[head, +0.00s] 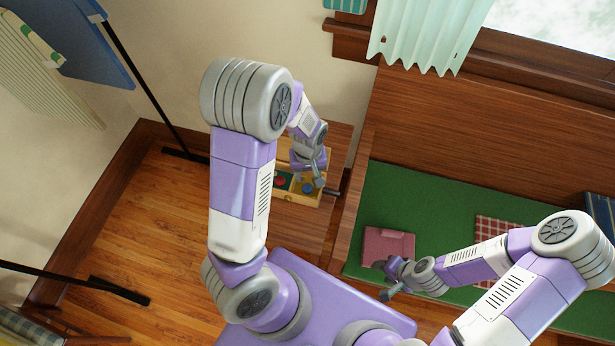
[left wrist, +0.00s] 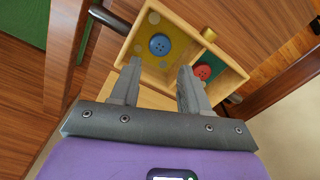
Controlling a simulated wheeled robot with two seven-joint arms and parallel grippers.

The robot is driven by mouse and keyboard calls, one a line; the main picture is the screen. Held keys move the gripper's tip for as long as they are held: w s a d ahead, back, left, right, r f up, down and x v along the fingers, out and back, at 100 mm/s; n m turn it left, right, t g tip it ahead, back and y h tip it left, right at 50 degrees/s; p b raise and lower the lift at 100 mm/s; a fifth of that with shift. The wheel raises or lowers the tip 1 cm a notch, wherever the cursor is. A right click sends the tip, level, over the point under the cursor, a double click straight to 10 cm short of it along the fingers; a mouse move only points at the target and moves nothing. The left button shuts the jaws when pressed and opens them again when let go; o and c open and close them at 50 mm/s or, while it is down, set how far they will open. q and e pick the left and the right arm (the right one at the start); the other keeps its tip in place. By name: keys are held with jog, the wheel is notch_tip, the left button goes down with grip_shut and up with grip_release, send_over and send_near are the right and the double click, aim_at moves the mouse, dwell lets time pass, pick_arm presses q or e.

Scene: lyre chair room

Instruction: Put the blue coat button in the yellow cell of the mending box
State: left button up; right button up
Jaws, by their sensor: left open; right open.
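The mending box (left wrist: 122,62) is a pale wooden box with a divider; it also shows in the head view (head: 298,199). The blue coat button (left wrist: 160,45) lies in its yellow cell (left wrist: 181,34), on a lining with paler spots. In the head view the blue button (head: 307,187) is partly hidden by my left gripper (head: 313,179). My left gripper, also in the left wrist view (left wrist: 159,68), is open and empty; the button lies just beyond its fingertips. My right gripper (head: 384,280) is open and empty over the green bench.
A red button (left wrist: 203,72) lies in the box's green cell, beside the yellow one. A dark handle (left wrist: 110,18) sticks out near the box. In the head view a pink folded item (head: 388,246) lies on the green bench seat (head: 430,205). Wooden bench panels stand right of the box.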

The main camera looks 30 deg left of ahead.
pick_arm(q)
notch_tip(320, 180, up, 4)
jog(key=shift+r+p, duration=0.25)
jog(key=shift+p, duration=0.4)
pick_arm(e)
jog(key=shift+r, duration=0.95)
jog(key=shift+s, duration=0.1)
